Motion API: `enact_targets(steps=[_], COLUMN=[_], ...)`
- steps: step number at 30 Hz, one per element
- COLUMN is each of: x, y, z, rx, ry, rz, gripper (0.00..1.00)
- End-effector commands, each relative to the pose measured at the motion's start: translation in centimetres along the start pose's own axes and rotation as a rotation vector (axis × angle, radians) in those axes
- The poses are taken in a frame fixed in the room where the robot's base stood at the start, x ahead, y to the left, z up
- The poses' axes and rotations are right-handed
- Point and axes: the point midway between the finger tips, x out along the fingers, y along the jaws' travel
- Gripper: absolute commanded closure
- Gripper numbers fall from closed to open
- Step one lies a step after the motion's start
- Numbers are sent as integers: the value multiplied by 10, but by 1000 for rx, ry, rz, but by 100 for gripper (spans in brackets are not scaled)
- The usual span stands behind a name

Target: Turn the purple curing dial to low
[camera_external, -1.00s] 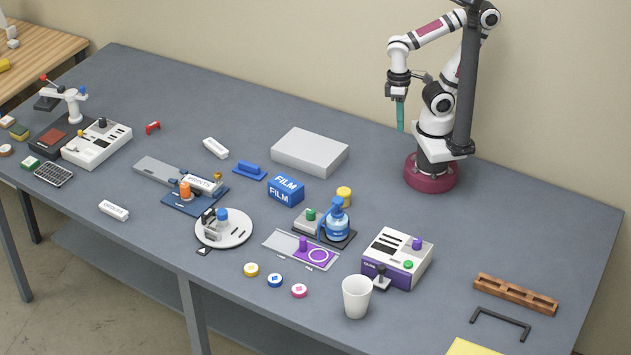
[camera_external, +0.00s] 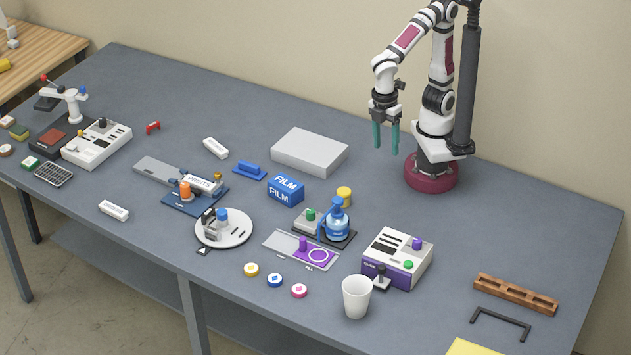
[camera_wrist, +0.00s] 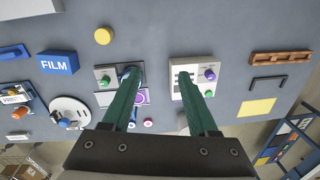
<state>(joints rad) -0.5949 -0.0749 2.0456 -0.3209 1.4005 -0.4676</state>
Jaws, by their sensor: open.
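The purple curing dial (camera_external: 417,244) is a small upright knob on the top right of a white and purple box (camera_external: 396,259), with a green button (camera_external: 408,265) in front of it. In the wrist view the dial (camera_wrist: 210,75) shows right of the right finger, above the green button (camera_wrist: 208,93). The dial's setting is too small to read. My gripper (camera_external: 385,150) is open and empty, its two teal fingers pointing down, high above the table and behind the box. In the wrist view my gripper (camera_wrist: 159,76) spans the area left of the box.
A grey block (camera_external: 310,152) lies at the back. The table right of the box is clear up to a brown rack (camera_external: 515,294).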

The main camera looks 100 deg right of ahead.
Motion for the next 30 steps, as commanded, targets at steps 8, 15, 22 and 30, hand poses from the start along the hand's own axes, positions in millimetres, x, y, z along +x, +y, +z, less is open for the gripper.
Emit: enact_targets(steps=[8, 15, 22, 30], x=[32, 78, 146, 187], y=[-166, -169, -164, -161], z=[-78, -79, -80, -81], rx=[-904, -943, -939, -937], ry=[-27, -33, -31, -27], rz=[69, 72, 71, 72], gripper=[38, 38, 38, 38])
